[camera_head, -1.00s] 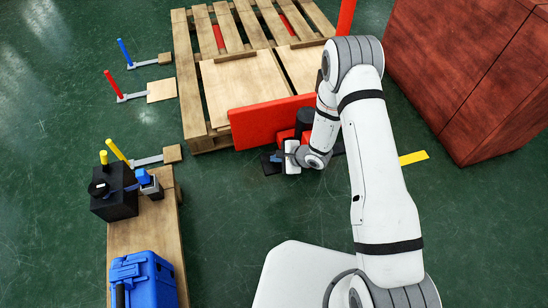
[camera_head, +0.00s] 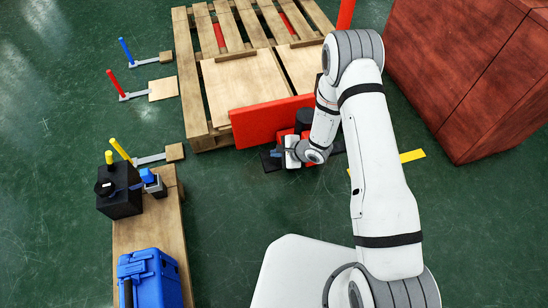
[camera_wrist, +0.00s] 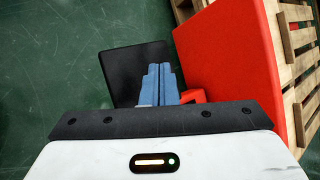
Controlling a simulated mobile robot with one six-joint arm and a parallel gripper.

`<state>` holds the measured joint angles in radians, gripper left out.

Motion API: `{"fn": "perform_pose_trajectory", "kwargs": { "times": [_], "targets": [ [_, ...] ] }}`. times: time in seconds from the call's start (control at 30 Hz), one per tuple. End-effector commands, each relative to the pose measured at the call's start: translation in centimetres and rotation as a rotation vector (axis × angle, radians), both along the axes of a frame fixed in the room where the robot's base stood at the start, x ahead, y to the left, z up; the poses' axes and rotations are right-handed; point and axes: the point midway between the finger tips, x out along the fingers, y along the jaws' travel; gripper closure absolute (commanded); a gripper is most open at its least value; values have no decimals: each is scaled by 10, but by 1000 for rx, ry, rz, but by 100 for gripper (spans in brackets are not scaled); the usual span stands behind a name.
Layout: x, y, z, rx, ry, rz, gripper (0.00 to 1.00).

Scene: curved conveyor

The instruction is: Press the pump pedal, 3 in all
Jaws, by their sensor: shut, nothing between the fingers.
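A flat black plate (camera_head: 270,161), which looks like the pump pedal, lies low at the front of a red panel (camera_head: 270,120). In the wrist view the black plate (camera_wrist: 132,72) is partly covered by my blue fingers, and the red panel (camera_wrist: 232,65) stands to their right. My gripper (camera_head: 276,154) is shut and empty, over the black plate's near right part. In the wrist view my gripper (camera_wrist: 160,72) overlaps the plate's right side. I cannot tell whether the fingertips touch it. Red and black pump parts (camera_head: 304,122) are partly hidden behind my wrist.
A wooden pallet (camera_head: 193,95) lies behind the red panel. A large red-brown box (camera_head: 480,75) stands at the right. A wooden board (camera_head: 150,228) at the left bears a black box (camera_head: 120,190) and a blue case (camera_head: 150,280). The green floor between is clear.

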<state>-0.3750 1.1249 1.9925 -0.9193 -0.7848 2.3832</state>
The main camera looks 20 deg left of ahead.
Motion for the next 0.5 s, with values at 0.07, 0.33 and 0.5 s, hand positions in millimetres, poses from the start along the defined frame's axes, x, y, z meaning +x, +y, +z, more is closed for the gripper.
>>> {"fn": "perform_pose_trajectory", "kwargs": {
  "times": [0.07, 0.33, 0.5],
  "targets": [
    [0, 0, 14, 0, 0, 0, 100],
    [0, 0, 41, 0, 0, 0, 100],
    [0, 0, 44, 0, 0, 0, 100]
  ]
}}
